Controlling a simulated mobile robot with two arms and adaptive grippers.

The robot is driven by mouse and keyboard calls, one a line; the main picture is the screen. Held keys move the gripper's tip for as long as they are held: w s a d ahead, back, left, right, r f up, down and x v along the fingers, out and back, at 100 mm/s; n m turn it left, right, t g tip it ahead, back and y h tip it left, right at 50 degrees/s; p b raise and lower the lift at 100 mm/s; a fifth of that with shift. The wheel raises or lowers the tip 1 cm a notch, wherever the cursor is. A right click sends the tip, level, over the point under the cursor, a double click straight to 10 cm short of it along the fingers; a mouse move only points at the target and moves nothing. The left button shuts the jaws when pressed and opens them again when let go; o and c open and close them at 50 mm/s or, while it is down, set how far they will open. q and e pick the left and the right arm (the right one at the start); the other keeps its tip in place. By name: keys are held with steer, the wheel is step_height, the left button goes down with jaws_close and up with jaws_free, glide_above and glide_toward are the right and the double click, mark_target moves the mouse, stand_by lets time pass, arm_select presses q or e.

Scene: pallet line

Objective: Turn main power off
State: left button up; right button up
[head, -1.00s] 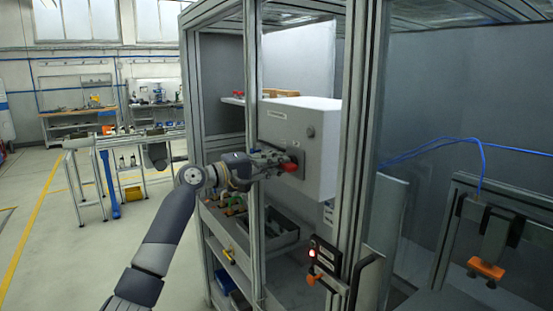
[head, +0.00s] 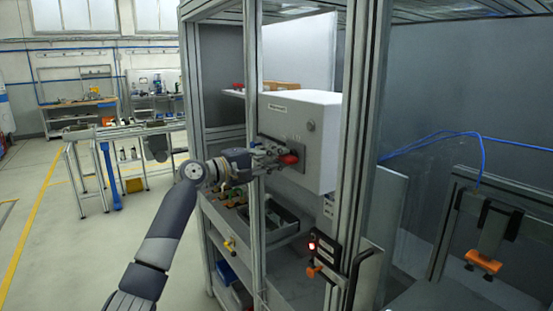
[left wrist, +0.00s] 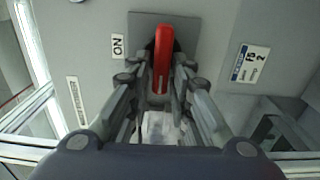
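The grey-white power box (head: 317,151) hangs inside the metal frame in the head view. Its red switch handle (head: 289,159) is on the front face and also shows in the left wrist view (left wrist: 162,60), in front of a dark grey plate (left wrist: 187,30). The handle lies sideways on the box, not pointing at the ON label (left wrist: 118,46), which sits beside the plate. My left gripper (head: 274,157) is at the handle, its two fingers close on either side of it. The finger contact is partly hidden. My right gripper is out of view.
A frame post (head: 253,60) stands close by my left wrist. Below the box is a grey tray (head: 284,232). A red-lit device (head: 312,246) and an orange clamp (head: 484,261) are on the right. Open floor lies to the left.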

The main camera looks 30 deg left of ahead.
arm_select(q)
steer(key=shift+o, duration=0.3)
steer(key=shift+f, duration=0.1)
steer(key=shift+s, duration=0.15)
steer(key=v, duration=1.1)
steer(key=shift+s+a, duration=0.25)
steer(key=shift+s, duration=0.05)
